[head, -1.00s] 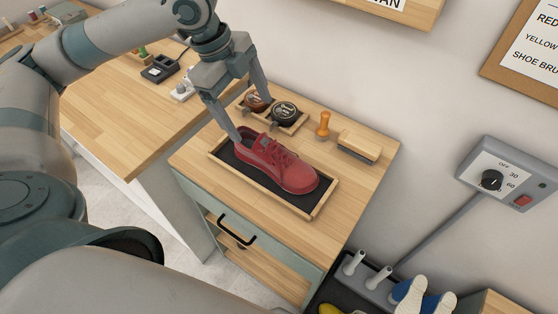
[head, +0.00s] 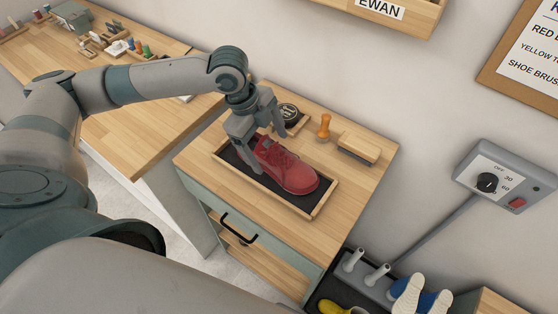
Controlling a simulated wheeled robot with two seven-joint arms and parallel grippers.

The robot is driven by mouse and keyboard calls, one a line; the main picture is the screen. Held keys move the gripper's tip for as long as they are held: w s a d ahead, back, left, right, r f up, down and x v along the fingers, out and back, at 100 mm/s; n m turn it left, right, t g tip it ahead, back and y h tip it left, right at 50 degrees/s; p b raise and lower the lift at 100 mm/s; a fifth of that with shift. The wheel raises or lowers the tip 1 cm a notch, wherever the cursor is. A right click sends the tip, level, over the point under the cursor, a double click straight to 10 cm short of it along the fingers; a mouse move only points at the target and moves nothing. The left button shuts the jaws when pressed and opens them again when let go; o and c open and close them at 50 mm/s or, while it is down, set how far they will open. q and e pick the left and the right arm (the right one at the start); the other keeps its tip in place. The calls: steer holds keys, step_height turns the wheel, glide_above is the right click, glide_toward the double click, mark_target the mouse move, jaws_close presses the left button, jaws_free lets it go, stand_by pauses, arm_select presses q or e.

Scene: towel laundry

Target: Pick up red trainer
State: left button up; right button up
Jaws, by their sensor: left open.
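The red trainer (head: 292,172) lies in a shallow wooden tray (head: 322,205) with a dark base, on top of a small cabinet. Its toe points to the lower right. My left gripper (head: 270,152) is open at the heel end, low over the tray, with one finger on the near side of the shoe and the other on the far side. The heel is partly hidden by the gripper. I cannot tell whether the fingers touch it. My right gripper is not in view.
A dark round tin (head: 288,113), an orange-handled tool (head: 324,127) and a brush (head: 359,149) stand behind the tray. A grey control box (head: 507,183) is on the wall. Blue shoes (head: 420,298) are at the lower right. The cabinet top's front right is clear.

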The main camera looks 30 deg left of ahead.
mark_target(273, 152)
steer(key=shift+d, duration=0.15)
arm_select(q)
steer(key=shift+w+d+f+p, duration=0.1)
steer(key=shift+d+f+p, duration=0.15)
steer(key=shift+f+p, duration=0.3)
steer(key=p+x, duration=0.1)
steer(key=x, duration=0.2)
steer(key=shift+w, duration=0.15)
steer(key=shift+f, duration=0.45)
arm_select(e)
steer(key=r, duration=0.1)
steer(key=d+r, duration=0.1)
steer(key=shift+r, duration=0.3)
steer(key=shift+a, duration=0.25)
arm_select(q)
steer(key=c, duration=1.3)
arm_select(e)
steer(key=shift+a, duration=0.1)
arm_select(q)
steer(key=shift+r, duration=0.15)
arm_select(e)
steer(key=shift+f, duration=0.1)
